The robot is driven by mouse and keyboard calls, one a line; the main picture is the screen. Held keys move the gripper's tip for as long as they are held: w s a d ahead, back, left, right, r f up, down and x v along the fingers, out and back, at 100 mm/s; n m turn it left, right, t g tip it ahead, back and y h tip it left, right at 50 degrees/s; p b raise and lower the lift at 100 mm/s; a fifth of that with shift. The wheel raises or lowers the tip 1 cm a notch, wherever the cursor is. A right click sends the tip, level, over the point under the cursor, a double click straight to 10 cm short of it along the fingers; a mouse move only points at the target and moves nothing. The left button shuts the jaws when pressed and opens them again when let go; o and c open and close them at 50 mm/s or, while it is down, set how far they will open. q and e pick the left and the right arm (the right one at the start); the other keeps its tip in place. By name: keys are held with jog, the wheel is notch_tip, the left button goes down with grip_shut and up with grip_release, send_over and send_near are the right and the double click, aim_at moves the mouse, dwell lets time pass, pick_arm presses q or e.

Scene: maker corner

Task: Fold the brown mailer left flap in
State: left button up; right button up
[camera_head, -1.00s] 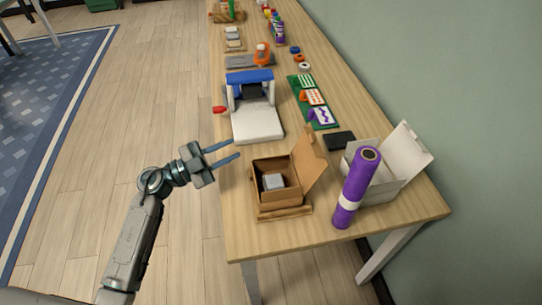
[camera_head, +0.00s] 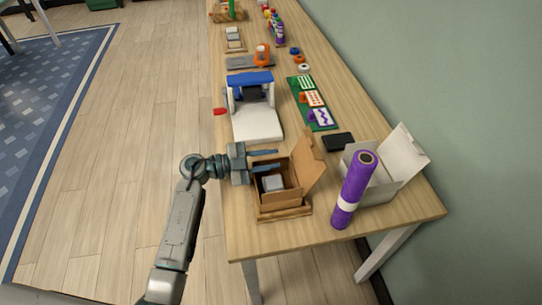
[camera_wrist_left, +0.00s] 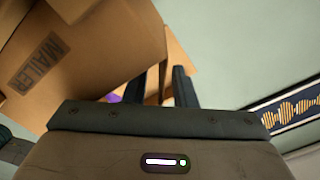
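The brown mailer (camera_head: 284,200) stands open near the table's front end, its tall lid panel raised on the right. A grey block (camera_head: 272,183) lies inside it. My left gripper (camera_head: 275,158) reaches in from the left at the mailer's back left. Its two fingers are apart, with a narrow gap between them. In the left wrist view the fingers (camera_wrist_left: 172,86) point beside a brown cardboard panel of the mailer (camera_wrist_left: 85,50) printed "MAILER". The left flap is partly hidden by the gripper, and I cannot tell whether a finger touches it. My right gripper is out of view.
A purple roll (camera_head: 354,190) stands right of the mailer, before an open white box (camera_head: 385,185). A black item (camera_head: 338,142) lies behind. A white-and-blue machine (camera_head: 256,122) stands behind the gripper. Floor is clear left of the table (camera_head: 235,225).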

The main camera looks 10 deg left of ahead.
pick_arm(q)
jog(key=shift+w+d, duration=0.1)
jog(key=shift+d, duration=0.3)
grip_shut()
